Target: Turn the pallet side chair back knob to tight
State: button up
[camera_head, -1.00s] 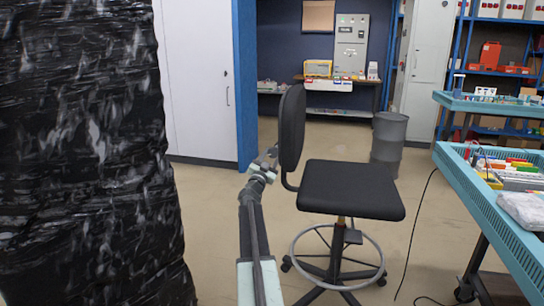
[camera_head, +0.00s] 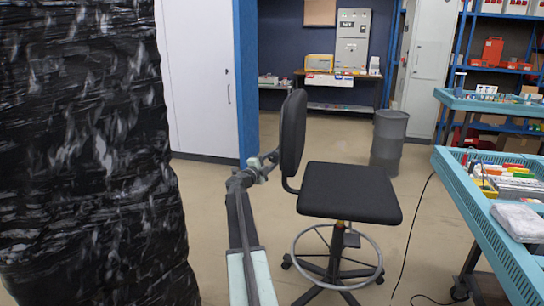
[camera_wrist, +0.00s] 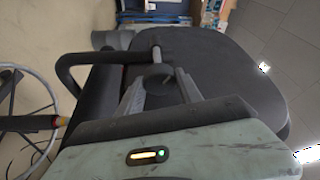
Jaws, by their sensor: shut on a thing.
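The black office chair has an upright backrest (camera_head: 292,132) seen edge-on in the head view, above its dark seat (camera_head: 350,192). My gripper (camera_head: 272,158) is at the rear, left side of the backrest, low down. In the wrist view the backrest (camera_wrist: 225,70) fills the upper right, with its curved support bar (camera_wrist: 75,62) at left. A small dark round knob (camera_wrist: 157,79) sits between my gripper's two fingers (camera_wrist: 158,84), and they are shut on it. The knob's marking cannot be read, and the fingers partly hide it.
A pallet wrapped in black film (camera_head: 90,150) stands close on the left. A teal trolley (camera_head: 490,215) is on the right, and a grey bin (camera_head: 389,143) stands behind the chair. A black cable runs over the floor between chair and trolley.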

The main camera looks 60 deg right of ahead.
jog(key=m+y+p, duration=0.1)
jog(key=m+p, duration=0.1)
jog(key=m, duration=0.1)
jog(key=r+m+y+p, duration=0.1)
jog(key=m+p, duration=0.1)
jog(key=p, duration=0.1)
jog(key=shift+m, duration=0.4)
jog(key=m+y+p, duration=0.1)
jog(key=m, duration=0.1)
jog(key=m+t+y+p, duration=0.1)
jog(key=m+p, duration=0.1)
jog(key=shift+f+t+p, duration=0.15)
jog(key=shift+t+p, duration=0.15)
jog(key=o, duration=1.1)
jog(key=p+v, duration=0.2)
jog(key=v, duration=0.5)
jog(key=shift+a, duration=0.35)
